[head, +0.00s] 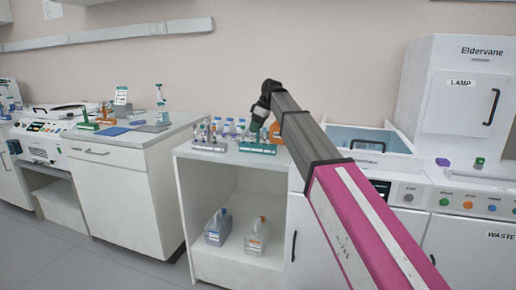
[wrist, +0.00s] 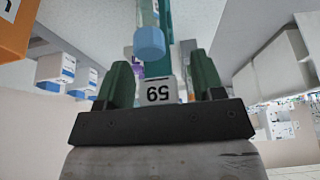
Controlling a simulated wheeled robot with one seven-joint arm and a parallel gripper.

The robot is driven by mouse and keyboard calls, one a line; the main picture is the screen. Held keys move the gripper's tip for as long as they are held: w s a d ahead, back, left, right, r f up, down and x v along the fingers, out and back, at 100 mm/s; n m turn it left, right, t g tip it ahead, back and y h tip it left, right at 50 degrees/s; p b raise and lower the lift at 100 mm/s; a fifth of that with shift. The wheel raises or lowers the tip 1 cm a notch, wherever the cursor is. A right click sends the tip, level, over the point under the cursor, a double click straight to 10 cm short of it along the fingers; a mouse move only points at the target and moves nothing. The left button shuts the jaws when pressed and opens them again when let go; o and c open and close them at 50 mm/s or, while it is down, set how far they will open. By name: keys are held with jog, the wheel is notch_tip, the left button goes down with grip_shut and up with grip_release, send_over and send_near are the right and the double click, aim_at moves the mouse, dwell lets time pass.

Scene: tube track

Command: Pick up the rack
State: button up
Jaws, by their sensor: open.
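A teal rack (head: 257,148) stands on the white cabinet top in the head view, below my gripper (head: 258,122). A pale rack (head: 209,147) holding small tubes stands left of it. In the wrist view my gripper (wrist: 162,75) has its two green fingers apart. A white label reading 59 (wrist: 161,90) shows upside down between them, with a teal part (wrist: 166,22) beyond, apparently the rack. A blue-capped tube (wrist: 150,42) is just past the fingertips. Whether the fingers touch the rack cannot be told. My arm hides part of the cabinet's right side.
An orange object (head: 279,131) stands close behind and right of the teal rack. Blue-capped bottles (head: 229,126) stand behind the racks. A light-blue open bin (head: 365,140) is to the right. Two jugs (head: 218,228) (head: 257,237) sit on the shelf below.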

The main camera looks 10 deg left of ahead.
jog(key=c, duration=1.1)
